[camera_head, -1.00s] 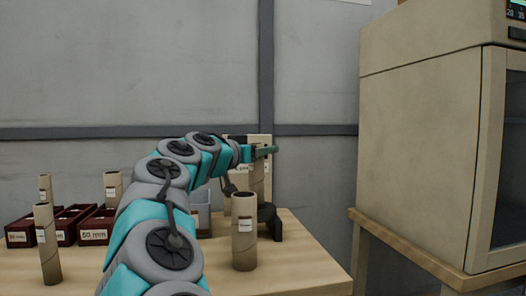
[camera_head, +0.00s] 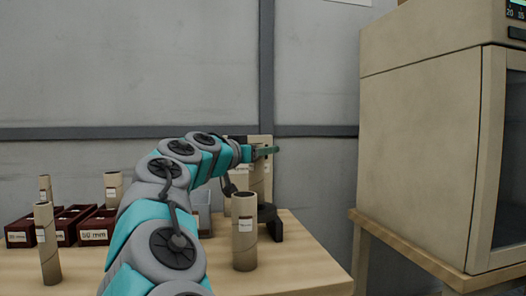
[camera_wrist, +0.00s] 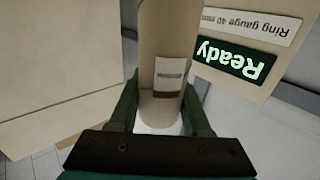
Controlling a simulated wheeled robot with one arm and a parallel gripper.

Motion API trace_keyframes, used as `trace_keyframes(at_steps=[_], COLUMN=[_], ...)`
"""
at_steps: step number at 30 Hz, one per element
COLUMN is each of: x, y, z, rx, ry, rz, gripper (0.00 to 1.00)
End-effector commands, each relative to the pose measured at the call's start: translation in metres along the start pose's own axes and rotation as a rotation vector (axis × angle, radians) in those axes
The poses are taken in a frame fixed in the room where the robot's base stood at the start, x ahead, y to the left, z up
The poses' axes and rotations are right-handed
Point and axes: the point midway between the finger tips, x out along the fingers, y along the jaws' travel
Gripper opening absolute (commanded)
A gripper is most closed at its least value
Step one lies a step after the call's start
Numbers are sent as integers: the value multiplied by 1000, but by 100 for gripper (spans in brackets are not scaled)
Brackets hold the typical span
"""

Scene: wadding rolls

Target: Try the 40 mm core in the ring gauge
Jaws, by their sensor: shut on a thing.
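My gripper (camera_wrist: 160,115) is shut on a tan cardboard core (camera_wrist: 165,30) with a small white and brown label. The core stands between the green fingers in the wrist view; its size marking is too small to read. In the head view my gripper (camera_head: 265,151) is at the back of the table, in front of a pale board. In the wrist view a plate reading "Ring gauge 40 mm" (camera_wrist: 252,24) and a green "Ready" panel (camera_wrist: 234,61) are beside the core. A dark stand (camera_head: 271,222) shows below my gripper. Whether the core touches the gauge is unclear.
A labelled core (camera_head: 244,255) stands at the front of the wooden table (camera_head: 300,280). More cores stand at left, including one in front (camera_head: 47,255), near dark red bins (camera_head: 97,234). A large beige cabinet (camera_head: 425,150) is on the right. The table's front right is clear.

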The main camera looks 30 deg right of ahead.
Motion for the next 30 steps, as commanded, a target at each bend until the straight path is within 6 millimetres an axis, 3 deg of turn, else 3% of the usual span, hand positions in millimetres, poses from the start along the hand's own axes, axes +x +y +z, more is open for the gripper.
trace_keyframes(at_steps=[30], x=[0], y=[0], z=[8], rx=[0], ry=[0], rz=[0], gripper=[0])
